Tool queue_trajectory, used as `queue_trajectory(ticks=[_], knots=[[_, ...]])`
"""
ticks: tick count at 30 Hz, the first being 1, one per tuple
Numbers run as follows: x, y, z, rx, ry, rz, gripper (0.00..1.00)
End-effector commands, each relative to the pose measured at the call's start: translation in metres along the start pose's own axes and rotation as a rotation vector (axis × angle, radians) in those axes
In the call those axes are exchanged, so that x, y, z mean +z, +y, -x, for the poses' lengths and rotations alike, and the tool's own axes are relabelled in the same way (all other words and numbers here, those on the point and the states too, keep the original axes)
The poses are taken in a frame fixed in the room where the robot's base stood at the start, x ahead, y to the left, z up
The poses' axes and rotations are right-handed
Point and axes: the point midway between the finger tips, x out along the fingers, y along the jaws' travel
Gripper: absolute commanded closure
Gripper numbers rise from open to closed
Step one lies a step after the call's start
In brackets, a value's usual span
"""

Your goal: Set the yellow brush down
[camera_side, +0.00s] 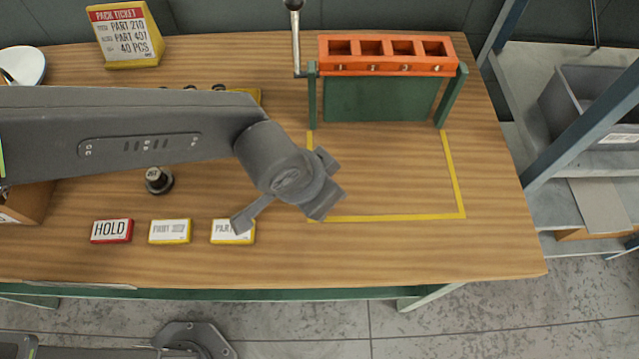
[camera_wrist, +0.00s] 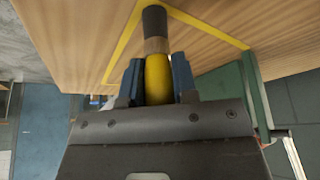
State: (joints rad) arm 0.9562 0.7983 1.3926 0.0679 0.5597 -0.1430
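In the wrist view, the yellow brush (camera_wrist: 158,84) sits between the two blue fingers of my gripper (camera_wrist: 157,76). Its yellow body is between the fingers, with a tan band and a dark end pointing away from the palm. The fingers appear closed against both its sides. The dark end lies over the wooden table, near the yellow tape line; I cannot tell whether it touches the table. In the side view, my gripper (camera_side: 322,190) is over the left part of the taped outline, and the brush is hidden.
A yellow tape outline (camera_side: 455,180) marks a clear area on the table (camera_side: 500,240). An orange four-pocket rack (camera_side: 388,67) on green legs stands behind it. Cards, including a red HOLD card (camera_side: 111,231), lie front left. A dark knob (camera_side: 158,180) and a pack ticket (camera_side: 125,35) are left.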

Motion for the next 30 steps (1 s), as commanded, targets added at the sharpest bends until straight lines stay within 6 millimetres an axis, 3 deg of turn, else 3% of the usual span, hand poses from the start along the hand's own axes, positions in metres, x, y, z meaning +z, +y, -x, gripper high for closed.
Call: queue_trajectory(ticks=[7,17,20,30], knots=[[0.0,0.0,0.0,0.0,-0.001,0.0,0.5],[-0.002,0.0,0.005,0.0,0.0,0.0,0.49],[-0.002,0.0,0.018,0.0,0.001,0.0,0.49],[-0.002,0.0,0.087,0.0,0.002,0.0,0.49]])
